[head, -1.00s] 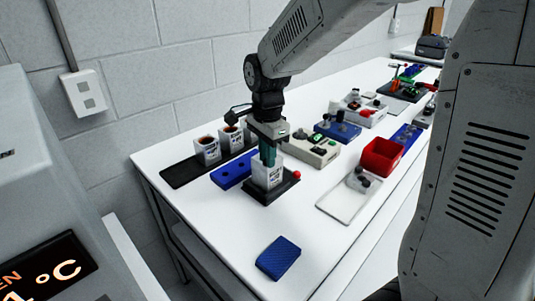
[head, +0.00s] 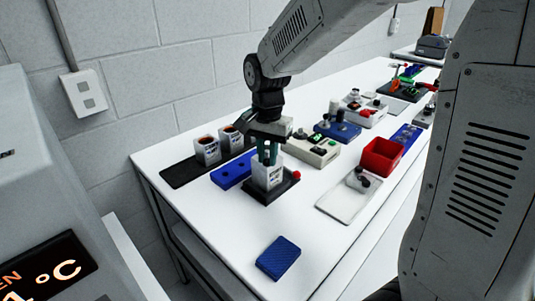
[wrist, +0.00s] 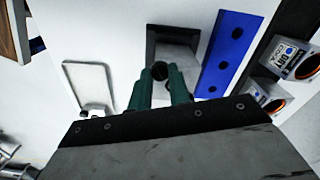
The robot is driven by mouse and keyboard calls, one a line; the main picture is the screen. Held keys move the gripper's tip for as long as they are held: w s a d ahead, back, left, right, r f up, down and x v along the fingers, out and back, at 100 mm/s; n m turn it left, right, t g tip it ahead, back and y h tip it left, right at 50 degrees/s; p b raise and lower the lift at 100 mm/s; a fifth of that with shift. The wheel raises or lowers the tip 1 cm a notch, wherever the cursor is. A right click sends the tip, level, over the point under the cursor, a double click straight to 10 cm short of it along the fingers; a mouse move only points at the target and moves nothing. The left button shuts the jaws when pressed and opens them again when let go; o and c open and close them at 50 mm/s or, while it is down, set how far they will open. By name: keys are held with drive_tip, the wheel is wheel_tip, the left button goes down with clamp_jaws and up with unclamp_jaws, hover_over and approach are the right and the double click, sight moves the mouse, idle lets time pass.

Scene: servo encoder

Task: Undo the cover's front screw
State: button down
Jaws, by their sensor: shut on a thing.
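The grey-white servo unit (head: 268,176) stands upright in a black stand (head: 283,189) on the table. In the wrist view the unit (wrist: 184,60) is below my gripper, with the dark stand (wrist: 153,42) around part of it. My gripper (head: 268,157) points straight down over the top of the unit. Its green fingers (wrist: 161,78) are shut on a small dark round screw head (wrist: 160,70) at the cover. The fingers and gripper body hide part of the cover, and the screw's thread is not visible.
A blue block with holes (head: 231,171) lies left of the stand, before two white units on a black tray (head: 182,175). A beige box (head: 312,150) is behind right. A white tray (head: 340,207) and red bin (head: 382,157) are right. A blue pad (head: 279,258) lies in front.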

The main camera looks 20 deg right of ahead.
drive_tip(key=n, duration=1.3)
drive_tip(key=shift+n, duration=0.4)
drive_tip(key=n, duration=1.3)
drive_tip(key=shift+n, duration=0.3)
drive_tip(key=n, duration=1.3)
drive_tip(key=shift+n, duration=2.2)
drive_tip(key=shift+f, duration=0.1)
